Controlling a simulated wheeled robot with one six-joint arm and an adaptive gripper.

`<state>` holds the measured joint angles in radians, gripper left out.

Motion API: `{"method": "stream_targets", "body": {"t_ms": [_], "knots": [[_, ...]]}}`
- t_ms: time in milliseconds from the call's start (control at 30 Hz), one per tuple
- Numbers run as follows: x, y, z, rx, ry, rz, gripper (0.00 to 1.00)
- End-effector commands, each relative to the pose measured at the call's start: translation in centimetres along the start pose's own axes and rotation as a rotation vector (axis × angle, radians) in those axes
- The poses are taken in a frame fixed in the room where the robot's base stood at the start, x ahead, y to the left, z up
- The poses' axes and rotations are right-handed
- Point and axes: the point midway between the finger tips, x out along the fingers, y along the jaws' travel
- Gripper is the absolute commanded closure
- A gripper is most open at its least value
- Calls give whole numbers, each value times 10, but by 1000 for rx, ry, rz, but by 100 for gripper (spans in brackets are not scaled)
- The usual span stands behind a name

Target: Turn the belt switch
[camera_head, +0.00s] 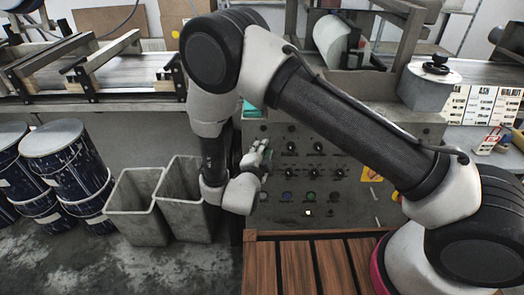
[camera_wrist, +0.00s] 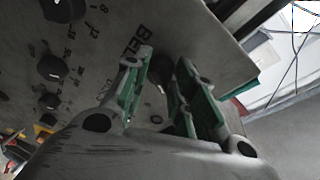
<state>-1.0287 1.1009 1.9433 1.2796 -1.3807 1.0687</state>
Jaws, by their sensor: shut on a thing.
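My gripper (camera_head: 262,153) reaches the upper left part of a grey control panel (camera_head: 345,205). In the wrist view, its two green-padded fingers (camera_wrist: 162,66) stand on either side of a small dark knob (camera_wrist: 156,64), beside the printed letters "BEL". The gripper is shut on this belt switch. The fingers hide much of the switch and its marks, so its setting cannot be told. In the head view, my gripper and wrist cover the switch.
Several other dark knobs (camera_wrist: 53,67) sit close by on the panel. Grey bins (camera_head: 137,210) and dark blue drums (camera_head: 65,160) stand on the floor at left. A slatted wooden surface (camera_head: 315,265) lies below the panel. A conveyor (camera_head: 125,75) runs behind.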

Motion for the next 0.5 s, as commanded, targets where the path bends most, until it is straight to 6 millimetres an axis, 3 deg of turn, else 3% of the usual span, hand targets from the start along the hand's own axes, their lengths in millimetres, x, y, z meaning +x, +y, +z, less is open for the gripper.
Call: {"method": "stream_targets", "body": {"t_ms": [433,467,500], "knots": [[0,1,-2,10,3,4,98],[0,1,-2,10,3,4,72],[0,1,-2,10,3,3,65]]}}
